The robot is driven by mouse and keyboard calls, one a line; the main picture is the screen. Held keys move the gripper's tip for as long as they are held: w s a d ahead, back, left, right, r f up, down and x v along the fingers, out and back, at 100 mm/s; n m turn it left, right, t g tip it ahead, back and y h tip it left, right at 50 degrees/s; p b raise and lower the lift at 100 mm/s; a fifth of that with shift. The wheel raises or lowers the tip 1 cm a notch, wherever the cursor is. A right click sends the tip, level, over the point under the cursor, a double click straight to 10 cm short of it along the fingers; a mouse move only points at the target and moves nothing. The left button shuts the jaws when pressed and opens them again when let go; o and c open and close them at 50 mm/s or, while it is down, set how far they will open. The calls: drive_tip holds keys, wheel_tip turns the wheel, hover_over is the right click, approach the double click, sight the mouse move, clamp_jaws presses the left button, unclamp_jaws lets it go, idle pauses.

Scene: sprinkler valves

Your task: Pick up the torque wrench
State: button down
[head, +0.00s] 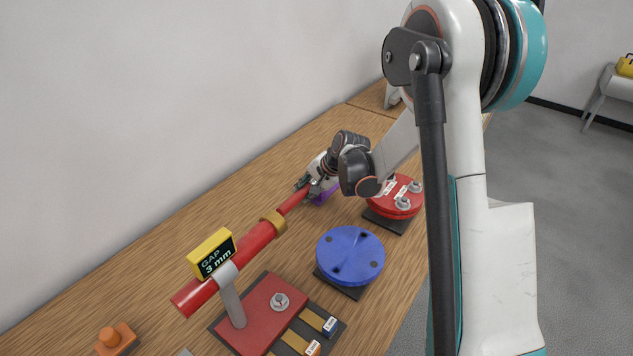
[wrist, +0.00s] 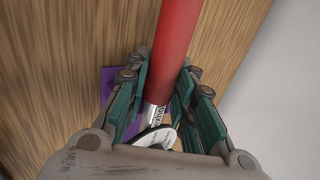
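The torque wrench (wrist: 173,55) has a red handle, a silver shaft with a printed label and a pale round disc. In the wrist view, my gripper (wrist: 165,75) has its two green-padded fingers against both sides of the wrench near where handle meets shaft, so it appears shut on it. The fingers partly hide the shaft and disc. In the head view, my gripper (head: 312,186) is at the far end of a thin red bar, the wrench handle (head: 292,202). A purple mat (wrist: 107,82) lies below; the gap between wrench and mat is hard to tell.
A thick red pipe (head: 205,285) with a gold ring and a "GAP 3 mm" display (head: 212,254) stands in front. A blue round flange (head: 350,256), a red flange (head: 395,199) and an orange block (head: 117,337) share the wooden bench. A wall runs along the left.

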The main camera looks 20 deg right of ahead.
drive_tip(key=shift+r, duration=0.15)
wheel_tip(320, 180, up, 20)
drive_tip(key=p, duration=0.5)
drive_tip(key=shift+p, duration=0.3)
drive_tip(key=shift+r+p, duration=1.35)
drive_tip(key=shift+r, duration=0.55)
drive_tip(key=shift+f, duration=0.1)
